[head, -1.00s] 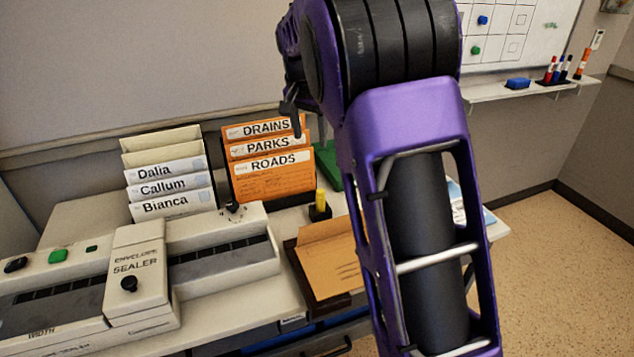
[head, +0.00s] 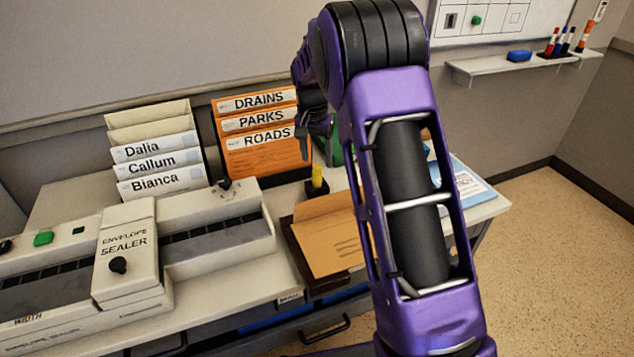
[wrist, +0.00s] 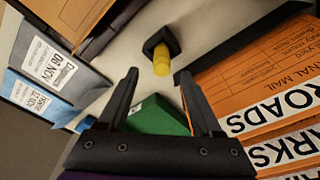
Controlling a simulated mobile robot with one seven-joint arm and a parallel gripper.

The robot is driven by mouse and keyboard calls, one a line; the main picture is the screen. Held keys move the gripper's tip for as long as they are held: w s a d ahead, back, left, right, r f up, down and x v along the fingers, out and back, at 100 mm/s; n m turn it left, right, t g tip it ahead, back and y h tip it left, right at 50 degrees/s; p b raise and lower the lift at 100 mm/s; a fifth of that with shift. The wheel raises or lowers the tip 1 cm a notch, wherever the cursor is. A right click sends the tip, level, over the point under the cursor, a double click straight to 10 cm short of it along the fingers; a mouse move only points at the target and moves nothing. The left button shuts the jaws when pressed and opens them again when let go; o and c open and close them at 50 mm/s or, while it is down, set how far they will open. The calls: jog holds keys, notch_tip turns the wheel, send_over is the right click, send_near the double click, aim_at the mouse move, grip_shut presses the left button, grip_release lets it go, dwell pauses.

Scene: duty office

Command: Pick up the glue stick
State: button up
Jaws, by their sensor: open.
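A short yellow stick (head: 317,176), which looks like the glue stick, stands upright in a small black square holder (head: 318,189) on the desk, right of the orange folders. In the wrist view the yellow stick (wrist: 161,64) and its holder (wrist: 157,40) lie just beyond my fingertips, roughly centred between them. My gripper (wrist: 158,76) is open, with nothing held between its fingers. In the head view my gripper (head: 317,145) hangs above and close to the stick, partly hidden by my arm.
Orange folders (head: 262,160) stand close behind and left of the stick. A tray (head: 298,250) with a brown envelope (head: 332,235) lies in front. A green object (wrist: 158,117) is near my gripper. An envelope sealer (head: 125,250) and blue-and-white papers (head: 462,185) flank the area.

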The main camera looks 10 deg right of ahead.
aim_at(317, 166)
jog(key=f, duration=0.3)
jog(key=f+b, duration=0.1)
jog(key=f, duration=0.1)
jog(key=shift+w+d+f, duration=0.1)
jog(key=shift+w+f, duration=0.05)
jog(key=shift+w, duration=0.25)
grip_shut()
